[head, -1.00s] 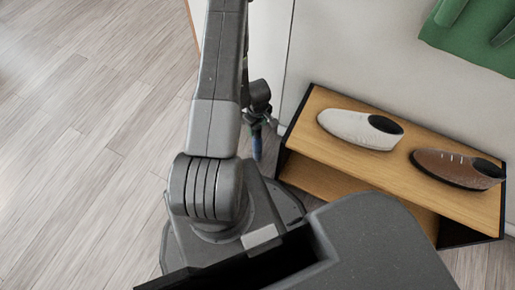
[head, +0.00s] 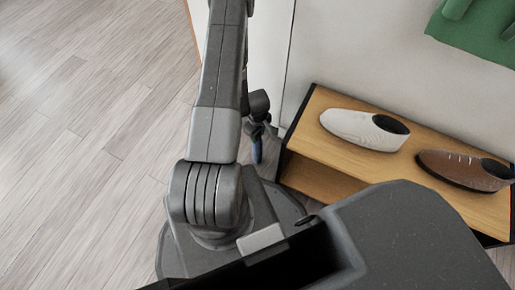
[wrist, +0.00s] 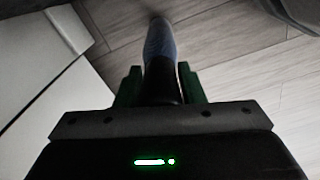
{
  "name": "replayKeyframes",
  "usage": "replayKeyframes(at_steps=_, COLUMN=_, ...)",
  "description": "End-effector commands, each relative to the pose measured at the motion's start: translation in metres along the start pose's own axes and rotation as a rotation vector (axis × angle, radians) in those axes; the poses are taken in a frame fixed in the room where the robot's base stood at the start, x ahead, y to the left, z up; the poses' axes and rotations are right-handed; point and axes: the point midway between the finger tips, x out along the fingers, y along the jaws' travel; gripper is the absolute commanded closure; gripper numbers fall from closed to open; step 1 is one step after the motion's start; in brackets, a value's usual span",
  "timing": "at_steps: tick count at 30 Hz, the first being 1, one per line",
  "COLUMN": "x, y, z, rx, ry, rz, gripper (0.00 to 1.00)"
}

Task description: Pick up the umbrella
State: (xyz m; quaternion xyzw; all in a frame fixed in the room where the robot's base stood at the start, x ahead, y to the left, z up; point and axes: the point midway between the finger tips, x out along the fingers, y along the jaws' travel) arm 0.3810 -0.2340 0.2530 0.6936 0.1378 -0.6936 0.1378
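The umbrella is a slim rolled shape with a blue canopy (wrist: 159,42) and a dark handle end. In the wrist view it runs from the top middle down between the green fingers of my gripper (wrist: 161,82). The fingers lie against both sides of its dark part, and my gripper looks shut on it. In the head view, the umbrella (head: 257,151) shows as a small blue piece just below my gripper (head: 261,122). My arm and gripper hide much of it there.
A wooden shelf unit with dark sides (head: 320,108) stands right of my gripper, against the wall. It bears a white shoe (head: 352,128) and a brown shoe (head: 462,168). A green cloth item (head: 478,32) hangs at the upper right. The wooden floor (head: 80,150) at left is clear.

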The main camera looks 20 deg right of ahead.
Motion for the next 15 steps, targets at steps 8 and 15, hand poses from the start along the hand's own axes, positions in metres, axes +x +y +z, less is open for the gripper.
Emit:
replayKeyframes(at_steps=8, x=-0.0004, y=0.0001, z=0.0000, rx=0.000, ry=0.000, rz=0.000, gripper=1.00)
replayKeyframes(at_steps=15, x=-0.0019, y=-0.0004, z=-0.0003, rx=0.000, ry=0.000, rz=0.000, gripper=1.00)
